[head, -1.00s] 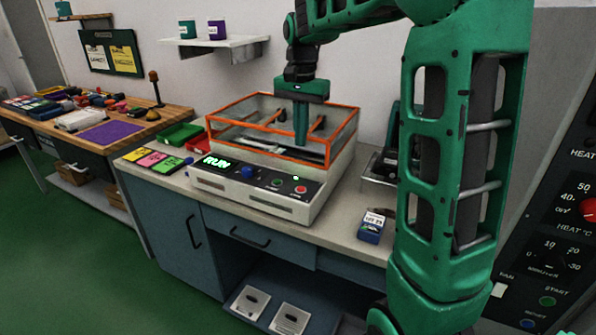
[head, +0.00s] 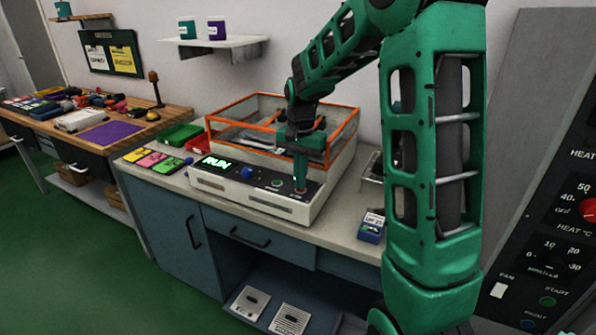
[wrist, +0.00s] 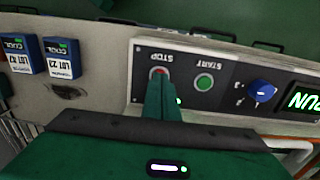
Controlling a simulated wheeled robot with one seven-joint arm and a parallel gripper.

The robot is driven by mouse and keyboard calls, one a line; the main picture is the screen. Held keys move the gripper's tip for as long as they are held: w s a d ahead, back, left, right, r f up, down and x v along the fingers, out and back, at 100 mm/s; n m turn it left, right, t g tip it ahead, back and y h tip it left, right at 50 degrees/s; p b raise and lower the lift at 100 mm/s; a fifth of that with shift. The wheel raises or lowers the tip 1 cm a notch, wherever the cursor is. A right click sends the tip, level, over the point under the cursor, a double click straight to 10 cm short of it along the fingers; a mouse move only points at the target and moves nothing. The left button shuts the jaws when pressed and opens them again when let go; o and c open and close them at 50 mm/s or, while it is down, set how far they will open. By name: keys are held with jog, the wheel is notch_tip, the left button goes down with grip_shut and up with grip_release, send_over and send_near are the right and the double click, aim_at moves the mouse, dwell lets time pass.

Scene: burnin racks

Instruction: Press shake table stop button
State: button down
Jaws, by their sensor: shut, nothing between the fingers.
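The shake table (head: 252,196) is a pale box with an orange-framed clear guard on top and a dark front panel. Its display (head: 216,163) glows green and reads RUN. The red stop button (wrist: 159,72) is at the end of the panel, partly hidden by my fingertips. The green start button (wrist: 204,83) is beside it, and a blue knob (wrist: 261,90) lies further along. My gripper (head: 299,190) is shut and empty, pointing down with its tips at the stop button. It also shows in the wrist view (wrist: 160,82). I cannot tell whether the tips touch the button.
Blue labelled boxes (wrist: 57,58) stand on the counter beside the shake table. Coloured cards (head: 155,158) and a green bin (head: 181,135) are at its other side. A dark control panel (head: 545,240) stands at the right. The orange-framed guard rises behind the buttons.

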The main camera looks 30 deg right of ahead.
jog(key=shift+f, duration=0.1)
jog(key=shift+f, duration=0.6)
jog(key=shift+s+f, duration=0.3)
jog(key=shift+f, duration=0.05)
jog(key=shift+w+r, duration=0.1)
jog(key=shift+r, duration=0.2)
notch_tip(320, 180, up, 14)
jog(key=shift+w+r, duration=0.2)
jog(key=shift+w, duration=0.05)
dwell(0.5)
